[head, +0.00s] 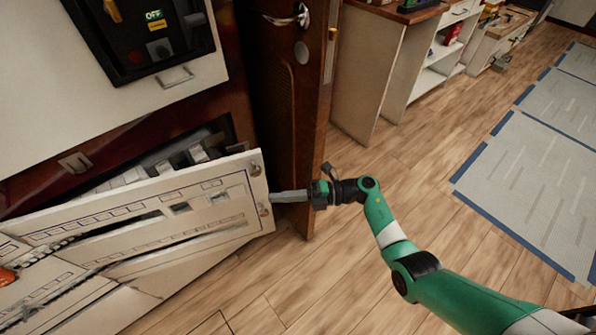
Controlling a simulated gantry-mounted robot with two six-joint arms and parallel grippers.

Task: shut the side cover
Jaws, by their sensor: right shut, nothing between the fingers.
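The cream side cover (150,222), with slots and outlined labels, stands tilted out from the dark cabinet (120,140). A gap above its top edge shows breakers (197,154) in the recess behind. Two small brass-coloured fasteners sit on its right end. My right gripper (275,197) is shut and empty, with its fingertips at the cover's right edge between these fasteners. I cannot tell whether the tips touch the cover. My left gripper is not in view.
A dark wooden door (285,110) with a metal handle stands just behind my right gripper. An upper panel (160,45) with an OFF label is above the cover. White shelving (375,80) stands behind. The wooden floor at right is open, with a taped grey mat (540,175).

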